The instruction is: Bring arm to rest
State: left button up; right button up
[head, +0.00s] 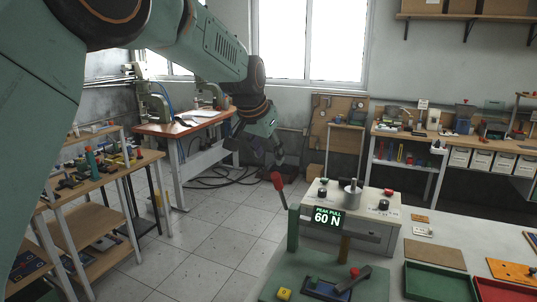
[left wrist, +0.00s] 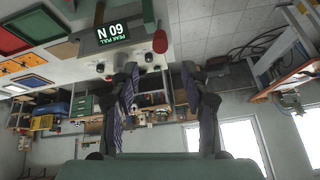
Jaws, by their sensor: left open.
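My left arm comes in from the upper left in the head view and reaches across toward the window. Its left gripper (head: 263,150) hangs in the air at the middle of that view, beyond the pull tester and above the floor. In the left wrist view the two fingers of the left gripper (left wrist: 160,72) stand apart with nothing held between them. The grey pull tester (head: 352,222) has a display (head: 328,216) reading "PEAK PULL 60 N". The tester's display also shows upside down in the left wrist view (left wrist: 114,32). My right gripper is not in view.
A red-knobbed lever (head: 279,183) rises by the tester on the green fixture (head: 310,276). Green (head: 438,282) and red trays lie right. A wooden-topped bench (head: 185,127) stands behind, a cluttered shelf (head: 90,205) left. Tiled floor between them is mostly open.

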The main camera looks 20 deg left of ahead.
pick_arm(q)
jog(key=s+d+f+g, duration=0.1)
jog(key=s+f, duration=0.4)
jog(key=f, duration=0.6)
jog(key=s+f+n+g, duration=0.1)
jog(key=s+f, duration=0.5)
jog(key=f, duration=0.4)
jog(key=s+d+f+g, duration=0.1)
jog(key=s+f, duration=0.4)
jog(key=f, duration=0.6)
jog(key=s+f+n+g, duration=0.1)
jog(key=s+f, duration=0.2)
jog(key=s, duration=0.8)
jog(key=s+d+f+g, duration=0.1)
jog(key=s+f, duration=0.3)
jog(key=s, duration=0.7)
jog(key=s+f+n+g, duration=0.1)
jog(key=s+f, duration=0.2)
jog(key=s, duration=0.8)
notch_tip(320, 180, down, 21)
jog(key=b, duration=2.1)
jog(key=shift+w+f+b, duration=0.2)
jog(key=shift+w+b, duration=0.15)
jog(key=shift+d, duration=0.15)
